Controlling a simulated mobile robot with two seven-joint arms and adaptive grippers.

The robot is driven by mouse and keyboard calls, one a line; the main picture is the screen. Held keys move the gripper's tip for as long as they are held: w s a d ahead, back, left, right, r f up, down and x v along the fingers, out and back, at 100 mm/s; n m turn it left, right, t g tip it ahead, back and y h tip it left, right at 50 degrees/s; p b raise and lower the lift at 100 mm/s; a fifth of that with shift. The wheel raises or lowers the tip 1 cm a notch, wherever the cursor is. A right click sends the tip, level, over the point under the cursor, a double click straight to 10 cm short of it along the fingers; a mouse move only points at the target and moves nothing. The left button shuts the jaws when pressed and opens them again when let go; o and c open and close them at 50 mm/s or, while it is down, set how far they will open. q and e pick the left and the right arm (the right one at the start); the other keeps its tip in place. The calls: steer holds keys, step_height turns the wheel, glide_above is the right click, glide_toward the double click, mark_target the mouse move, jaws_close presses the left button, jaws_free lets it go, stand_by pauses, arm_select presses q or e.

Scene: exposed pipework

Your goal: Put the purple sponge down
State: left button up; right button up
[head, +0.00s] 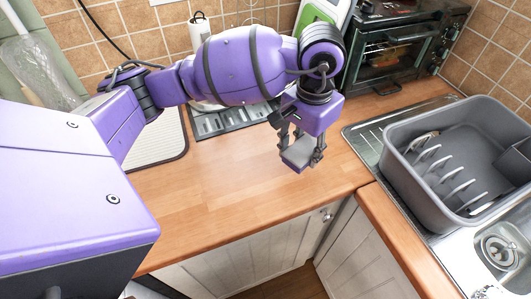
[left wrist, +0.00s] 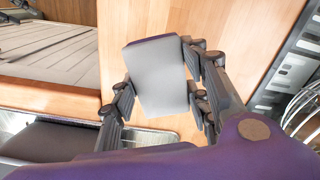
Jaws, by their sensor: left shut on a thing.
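My left gripper (head: 300,150) is above the wooden worktop in the head view, fingers pointing down. It is shut on the purple sponge (head: 299,154). In the left wrist view, the sponge (left wrist: 160,80) sits between the fingers of the left gripper (left wrist: 162,90). Its broad face there is grey-white, with a thin purple edge along the top. In the head view the sponge looks apart from the worktop, but the exact gap is hard to tell. My right gripper is in neither view.
The wooden worktop (head: 220,200) is clear in front of and left of the gripper. A grey dish rack (head: 400,175) stands by the sink (head: 497,250) at right. A black toaster oven (head: 395,50) stands at the back. White cupboards (head: 260,255) are below the front edge.

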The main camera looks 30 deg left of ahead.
mark_target(303, 156)
arm_select(q)
steer(key=shift+w+a+f, duration=0.1)
steer(key=shift+w+f, duration=0.3)
steer(key=shift+w, duration=0.05)
steer(key=shift+w+a+f, duration=0.1)
steer(key=shift+w+f, duration=0.1)
steer(key=shift+f, duration=0.75)
steer(key=shift+w+f, duration=0.15)
steer(key=shift+f, duration=0.8)
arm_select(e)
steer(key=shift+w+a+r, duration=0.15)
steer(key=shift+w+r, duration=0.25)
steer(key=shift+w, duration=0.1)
arm_select(q)
steer(key=shift+f, duration=0.2)
steer(key=o, duration=1)
steer(key=shift+c, duration=0.2)
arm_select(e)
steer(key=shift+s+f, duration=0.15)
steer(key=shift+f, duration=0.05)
arm_select(q)
steer(key=shift+r, duration=0.1)
